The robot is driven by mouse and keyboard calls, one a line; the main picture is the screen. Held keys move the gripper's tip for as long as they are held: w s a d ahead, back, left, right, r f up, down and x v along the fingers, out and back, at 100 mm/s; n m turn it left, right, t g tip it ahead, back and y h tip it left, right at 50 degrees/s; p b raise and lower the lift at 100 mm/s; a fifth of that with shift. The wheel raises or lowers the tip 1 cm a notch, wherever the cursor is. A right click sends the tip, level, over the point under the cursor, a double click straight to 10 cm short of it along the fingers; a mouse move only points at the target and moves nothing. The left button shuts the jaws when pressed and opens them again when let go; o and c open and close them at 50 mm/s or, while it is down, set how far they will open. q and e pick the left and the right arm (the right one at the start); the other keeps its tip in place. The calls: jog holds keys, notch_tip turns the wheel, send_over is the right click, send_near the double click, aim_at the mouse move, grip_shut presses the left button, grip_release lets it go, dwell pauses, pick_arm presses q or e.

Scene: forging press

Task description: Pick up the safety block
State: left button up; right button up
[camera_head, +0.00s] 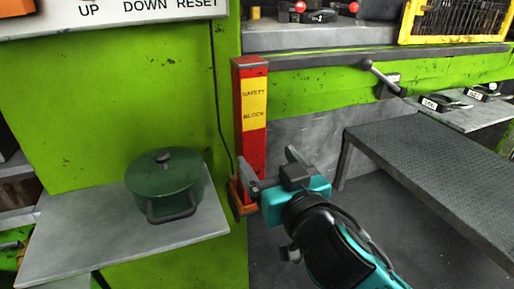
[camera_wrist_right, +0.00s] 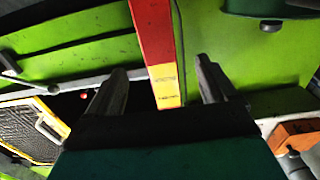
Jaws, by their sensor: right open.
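The safety block (camera_head: 252,105) is a tall red bar with a yellow lettered label. It stands upright against the green press frame, its foot by an orange bracket (camera_head: 236,194). My right gripper (camera_head: 272,171) is open, in front of the block's lower part. In the right wrist view the block (camera_wrist_right: 153,38) runs between the two spread fingers (camera_wrist_right: 160,82), with a gap on both sides. How far the fingertips reach around it is hard to tell. My left gripper is not in view.
A green lidded pot (camera_head: 165,184) sits on a grey shelf (camera_head: 75,222) left of the block. A dark cable hangs beside the block. A textured grey table (camera_head: 440,175) stands at right, and a lever handle (camera_head: 383,78) sticks out above it.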

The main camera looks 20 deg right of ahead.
aim_at(247, 125)
jog(key=w, duration=1.2)
jog(key=shift+w+a+r+p, duration=0.15)
jog(key=shift+w+r+p, duration=0.1)
jog(key=shift+w+p, duration=0.15)
jog(key=shift+c, duration=0.5)
grip_shut()
jog(key=shift+r, duration=0.15)
